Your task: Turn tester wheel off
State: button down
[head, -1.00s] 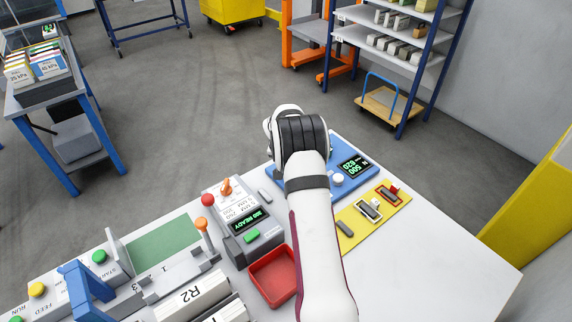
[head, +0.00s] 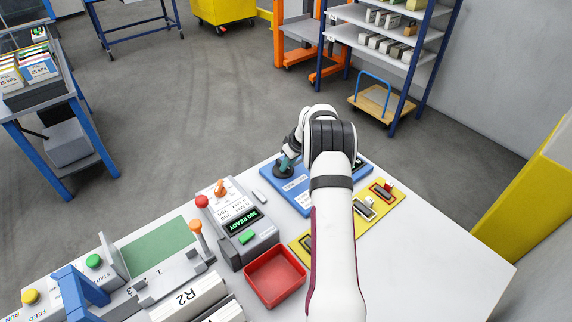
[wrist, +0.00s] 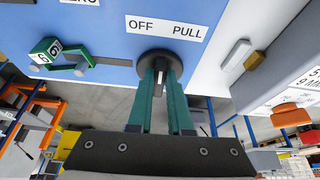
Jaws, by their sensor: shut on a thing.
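The blue tester (head: 298,199) lies at the far edge of the white bench. Its dark round wheel (wrist: 149,60) sits beside a white label (wrist: 167,28) reading "OFF PULL". My gripper (wrist: 160,72) has green fingers, shut on the wheel's raised grip. In the head view the wheel (head: 280,172) shows at the tester's left end with the fingers at it. My arm hides much of the tester's right part. A green bracket (wrist: 70,58) with a numbered block stands on the tester's face in the wrist view.
Left of the tester is a grey device (head: 240,228) reading "READY", with a red knob and orange levers. A red tray (head: 275,279) and a yellow strip (head: 384,209) with dark pieces flank my arm. The right bench top (head: 430,255) is clear.

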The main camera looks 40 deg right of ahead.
jog(key=n+y, duration=0.1)
jog(key=n, duration=0.1)
jog(key=d+n, duration=0.1)
jog(key=n, duration=0.1)
jog(key=shift+w+n+y, duration=0.15)
jog(key=shift+n+y, duration=0.15)
jog(key=shift+y, duration=0.1)
jog(key=n, duration=0.2)
jog(key=n+g, duration=0.1)
jog(key=shift+w+d+f+y, duration=0.1)
jog(key=shift+w+d+y, duration=0.15)
jog(key=shift+y, duration=0.15)
jog(key=shift+s+n, duration=0.1)
jog(key=shift+n, duration=0.2)
jog(key=c, duration=0.8)
grip_release()
jog(key=shift+c, duration=0.2)
